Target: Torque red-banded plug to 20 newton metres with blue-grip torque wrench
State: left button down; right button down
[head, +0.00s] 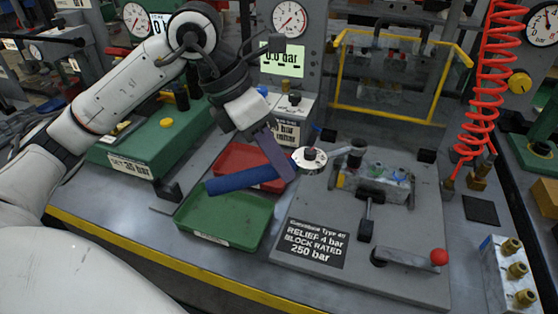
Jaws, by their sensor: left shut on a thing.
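My left gripper (277,152) is shut on the blue-grip torque wrench, whose blue grip (238,181) points left over the trays. The wrench's round pale dial (309,159) lies just right of my fingers, and its dark head end (354,150) reaches to the top left of the valve block (378,182). I cannot tell whether that end is seated on a plug. The metal valve block sits in a fixture on the grey plate (400,265), with small green, blue and red parts on it. I cannot make out the red-banded plug. My right gripper is out of view.
A green tray (224,238) and a red tray (232,160) lie left of the plate. A red-knobbed lever (438,257) is at the plate's front right. A yellow-framed guard (385,118) stands behind, and a red coiled hose (487,70) hangs at right.

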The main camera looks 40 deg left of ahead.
pick_arm(q)
jog(key=shift+r, duration=0.1)
jog(key=shift+w+a+m, duration=0.25)
jog(key=shift+a+m, duration=0.05)
jog(key=shift+a, duration=0.05)
jog(key=shift+s+d+n, duration=0.35)
jog(key=shift+d+n, duration=0.1)
jog(key=shift+d, duration=0.15)
jog(key=shift+s+d+n, duration=0.35)
jog(key=shift+d+n, duration=0.1)
jog(key=shift+d, duration=0.1)
jog(key=shift+r, duration=0.1)
